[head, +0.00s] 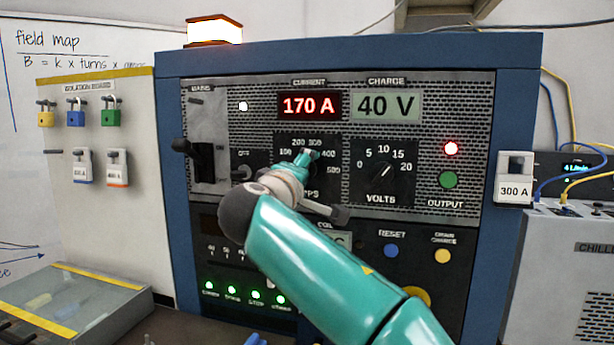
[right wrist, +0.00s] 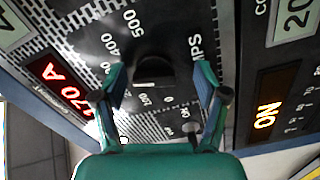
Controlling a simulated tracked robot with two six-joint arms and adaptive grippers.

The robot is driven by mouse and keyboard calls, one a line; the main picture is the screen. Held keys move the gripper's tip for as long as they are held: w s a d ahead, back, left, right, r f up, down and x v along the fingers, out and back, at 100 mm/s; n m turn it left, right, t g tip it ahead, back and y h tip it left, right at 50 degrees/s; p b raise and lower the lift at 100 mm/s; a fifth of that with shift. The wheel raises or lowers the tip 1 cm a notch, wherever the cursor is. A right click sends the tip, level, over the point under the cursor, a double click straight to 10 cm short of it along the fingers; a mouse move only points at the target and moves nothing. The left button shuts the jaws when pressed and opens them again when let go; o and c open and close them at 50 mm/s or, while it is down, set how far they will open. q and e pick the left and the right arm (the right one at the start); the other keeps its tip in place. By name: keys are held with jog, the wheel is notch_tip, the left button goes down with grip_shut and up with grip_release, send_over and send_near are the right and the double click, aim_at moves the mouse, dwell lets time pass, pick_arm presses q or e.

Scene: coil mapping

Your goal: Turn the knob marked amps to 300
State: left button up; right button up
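The amps knob (right wrist: 153,70) is dark and round on a black dial plate, seen in the right wrist view; its pointer direction is unclear. In the head view my arm mostly hides it, with dial numbers (head: 315,142) showing above. My right gripper (right wrist: 160,80) has its two teal fingers apart, one on each side of the knob, with visible gaps. In the head view this gripper (head: 306,160) is in front of the amps dial. The red current display (head: 309,105) reads 170 A. A card (head: 514,191) at the right reads 300 A. My left gripper is not in view.
The volts knob (head: 382,172) is close to the right of my gripper. A mains lever (head: 203,160) sticks out at the left. Reset (head: 391,251) and yellow (head: 442,256) buttons are below. A padlock board (head: 95,130) stands left, a chiller (head: 560,255) right.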

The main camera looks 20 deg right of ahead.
jog(key=shift+s+r, duration=0.15)
jog(key=v, duration=1.1)
jog(key=shift+s+a, duration=0.25)
jog(key=shift+a, duration=0.05)
